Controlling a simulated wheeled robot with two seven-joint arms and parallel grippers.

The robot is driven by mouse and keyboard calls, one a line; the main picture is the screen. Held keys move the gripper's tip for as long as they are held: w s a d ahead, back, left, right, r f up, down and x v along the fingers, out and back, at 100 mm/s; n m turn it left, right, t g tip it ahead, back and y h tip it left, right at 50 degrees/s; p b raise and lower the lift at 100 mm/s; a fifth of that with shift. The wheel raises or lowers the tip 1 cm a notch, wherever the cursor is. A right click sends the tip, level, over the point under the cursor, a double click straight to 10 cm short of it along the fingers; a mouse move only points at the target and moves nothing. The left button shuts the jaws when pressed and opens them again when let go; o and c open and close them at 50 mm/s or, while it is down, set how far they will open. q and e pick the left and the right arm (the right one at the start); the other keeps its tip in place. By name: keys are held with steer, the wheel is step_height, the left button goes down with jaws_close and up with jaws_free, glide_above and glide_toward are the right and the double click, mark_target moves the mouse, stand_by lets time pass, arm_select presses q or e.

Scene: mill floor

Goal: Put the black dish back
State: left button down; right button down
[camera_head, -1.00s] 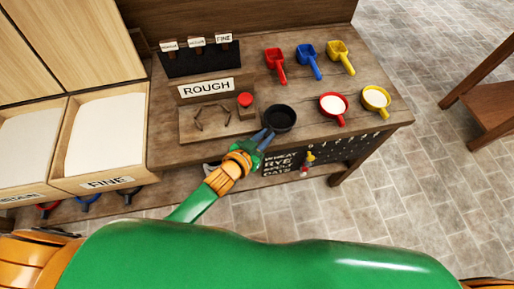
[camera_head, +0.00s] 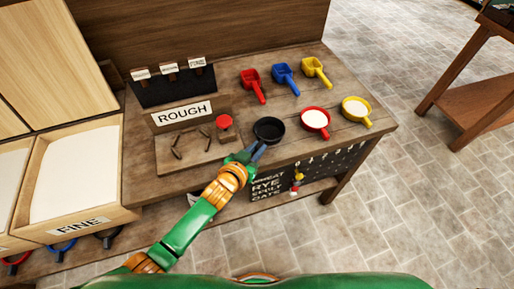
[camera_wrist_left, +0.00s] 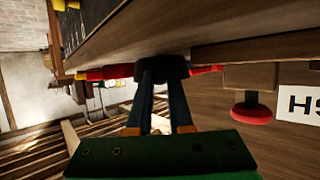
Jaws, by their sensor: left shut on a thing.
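The black dish (camera_head: 269,130) is a small round pan at the front of the wooden table, left of a red dish (camera_head: 315,119) and a yellow dish (camera_head: 355,109), both with white contents. My left gripper (camera_head: 250,150) is shut on its near side. In the left wrist view the dark fingers (camera_wrist_left: 160,108) meet the dish (camera_wrist_left: 161,69), seen from low down. I cannot tell whether the dish touches the tabletop. My right gripper is not in view.
A board with a ROUGH sign (camera_head: 181,113) and a red knob (camera_head: 224,121) stands left of the dish. Red (camera_head: 253,84), blue (camera_head: 285,77) and yellow (camera_head: 315,70) scoops lie behind. A FINE bin (camera_head: 78,185) is at left. A chalkboard (camera_head: 300,172) hangs below the front edge.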

arm_select(q)
steer(key=c, duration=0.7)
jaws_free()
steer(key=shift+c, duration=0.2)
